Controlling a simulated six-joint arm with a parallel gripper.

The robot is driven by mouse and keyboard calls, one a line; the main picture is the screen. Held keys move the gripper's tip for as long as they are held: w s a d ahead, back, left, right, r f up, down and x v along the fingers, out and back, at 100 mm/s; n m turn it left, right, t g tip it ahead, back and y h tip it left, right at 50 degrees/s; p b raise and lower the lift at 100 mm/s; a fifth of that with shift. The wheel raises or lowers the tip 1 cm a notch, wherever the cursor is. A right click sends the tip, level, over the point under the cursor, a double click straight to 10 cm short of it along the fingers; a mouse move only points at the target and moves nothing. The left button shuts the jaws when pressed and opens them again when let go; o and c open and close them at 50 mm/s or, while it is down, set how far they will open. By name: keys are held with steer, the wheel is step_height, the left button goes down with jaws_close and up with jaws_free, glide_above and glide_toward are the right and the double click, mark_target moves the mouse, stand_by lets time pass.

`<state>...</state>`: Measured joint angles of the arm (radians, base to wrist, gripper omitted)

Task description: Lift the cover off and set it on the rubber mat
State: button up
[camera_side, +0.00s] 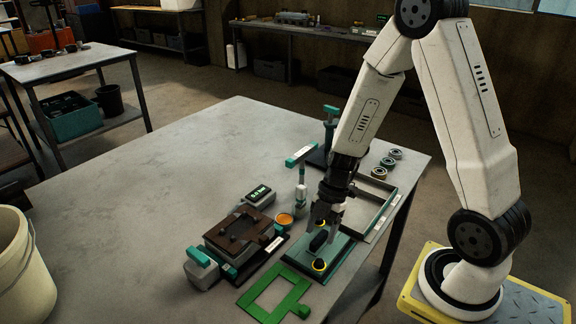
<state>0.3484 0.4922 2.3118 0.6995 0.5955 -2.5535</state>
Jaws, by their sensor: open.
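A dark brown cover-like plate (240,232) with small knobs or bolts lies on top of the block at the left of the work area. A flat dark teal slab (338,262), which may be the rubber mat, lies near the table's right edge. A black part (319,241) and yellow-ringed pieces (319,265) are on it. My gripper (322,222) points down over the slab's far part, open, to the right of the brown plate. Whether its fingertips touch anything there cannot be told.
A bright green frame (253,301) lies in front. A teal-handled vise part (201,266) flanks the block. An orange cup (284,219), a small display box (259,196) and a teal-topped tool (301,160) stand behind. A shallow tray (388,215) lies right. The table's left is clear.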

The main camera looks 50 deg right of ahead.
steer(key=shift+v, duration=3.05)
